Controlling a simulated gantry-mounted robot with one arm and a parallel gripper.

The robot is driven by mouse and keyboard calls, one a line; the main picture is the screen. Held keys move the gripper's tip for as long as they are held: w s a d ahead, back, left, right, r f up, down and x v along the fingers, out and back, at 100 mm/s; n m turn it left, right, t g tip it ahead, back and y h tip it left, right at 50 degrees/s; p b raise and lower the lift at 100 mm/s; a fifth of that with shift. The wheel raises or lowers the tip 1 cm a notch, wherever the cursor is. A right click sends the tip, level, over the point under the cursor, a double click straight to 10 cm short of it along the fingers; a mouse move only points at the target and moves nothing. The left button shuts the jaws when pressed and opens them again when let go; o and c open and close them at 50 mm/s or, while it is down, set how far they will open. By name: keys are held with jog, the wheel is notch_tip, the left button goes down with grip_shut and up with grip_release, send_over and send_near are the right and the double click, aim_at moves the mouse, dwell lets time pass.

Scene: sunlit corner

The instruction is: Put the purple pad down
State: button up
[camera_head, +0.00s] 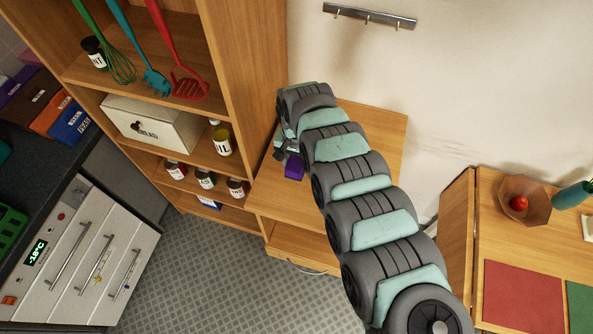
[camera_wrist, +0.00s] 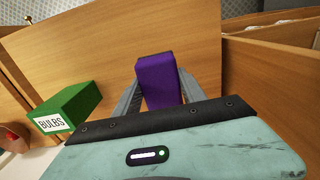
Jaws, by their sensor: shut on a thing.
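The purple pad (camera_wrist: 160,78) is held between the two grey fingers of my gripper (camera_wrist: 156,88) in the wrist view. In the head view the purple pad (camera_head: 294,167) shows just below the end of my arm, over the wooden surface (camera_head: 275,195) beside the tall shelf. My gripper (camera_head: 287,152) is mostly hidden by my arm there. I cannot tell whether the pad touches the wood.
A green box marked BULBS (camera_wrist: 66,110) lies left of my gripper in the wrist view, with a red round thing (camera_wrist: 12,136) near it. The tall shelf (camera_head: 235,90) stands close on the left. Bare wood (camera_head: 385,125) shows right of my arm.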

aim_at(297, 162)
jog(key=shift+w+f, duration=0.15)
jog(key=shift+f, duration=2.65)
jog(key=shift+f, duration=0.1)
jog(key=o, duration=1.2)
jog(key=shift+f, duration=0.1)
notch_tip(297, 162, up, 11)
jog(key=shift+d+r, duration=0.1)
jog(key=shift+r, duration=0.6)
